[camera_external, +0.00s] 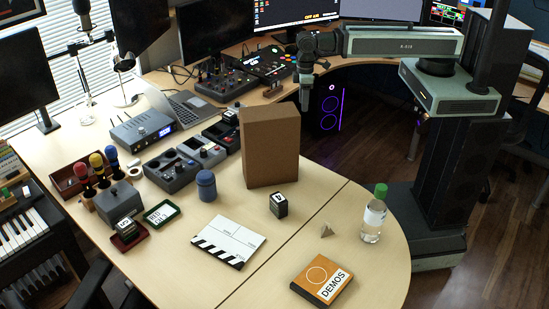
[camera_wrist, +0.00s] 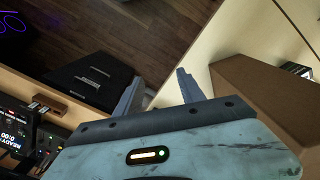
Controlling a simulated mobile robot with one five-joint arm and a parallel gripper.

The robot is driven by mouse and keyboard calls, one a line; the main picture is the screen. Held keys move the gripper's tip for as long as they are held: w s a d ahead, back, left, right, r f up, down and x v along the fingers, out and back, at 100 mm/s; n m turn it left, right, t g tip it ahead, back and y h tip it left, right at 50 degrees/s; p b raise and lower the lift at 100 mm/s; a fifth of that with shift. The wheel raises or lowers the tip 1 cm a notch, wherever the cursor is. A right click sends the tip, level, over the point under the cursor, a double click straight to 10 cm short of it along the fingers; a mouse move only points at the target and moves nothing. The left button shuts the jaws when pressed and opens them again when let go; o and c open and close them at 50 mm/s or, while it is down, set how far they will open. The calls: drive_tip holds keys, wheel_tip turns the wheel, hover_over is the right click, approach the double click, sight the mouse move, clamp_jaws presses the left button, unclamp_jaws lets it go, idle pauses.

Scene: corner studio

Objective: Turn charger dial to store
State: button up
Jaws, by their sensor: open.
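A row of dark grey boxes with knobs and small controls stands on the desk left of the cardboard box: a wide one (camera_external: 172,170), a middle one (camera_external: 203,152) and one farther back (camera_external: 222,135). I cannot tell which is the charger, and no dial marking is readable. None of them is recognisable in the wrist view. My gripper (camera_external: 305,98) points down beyond the tall cardboard box, away from these boxes. In the wrist view its two fingers (camera_wrist: 158,88) are apart with nothing between them.
The tall cardboard box (camera_external: 270,145) stands between my gripper and the grey boxes; it shows at right in the wrist view (camera_wrist: 265,105).

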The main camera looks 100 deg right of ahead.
wheel_tip(320, 180, up, 9)
drive_tip(key=p, duration=0.7)
drive_tip(key=w+f+n+b, duration=0.1)
drive_tip(key=w+f+b, duration=0.3)
drive_tip(key=w, duration=0.4)
drive_tip(key=w+d+f+n+b, duration=0.1)
drive_tip(key=w+f+b, duration=0.3)
drive_tip(key=w, duration=0.5)
drive_tip(key=w+d+f+n+b, duration=0.1)
drive_tip(key=w+f+b, duration=0.3)
drive_tip(key=w, duration=0.4)
drive_tip(key=shift+w+d+f+b, duration=0.1)
drive_tip(key=shift+w+f+b, duration=0.25)
drive_tip(key=shift+b, duration=0.1)
drive_tip(key=shift+s+d, duration=0.1)
drive_tip(key=shift+s, duration=0.05)
wheel_tip(320, 180, down, 8)
drive_tip(key=b, duration=0.8)
drive_tip(key=shift+r, duration=0.15)
clamp_jaws()
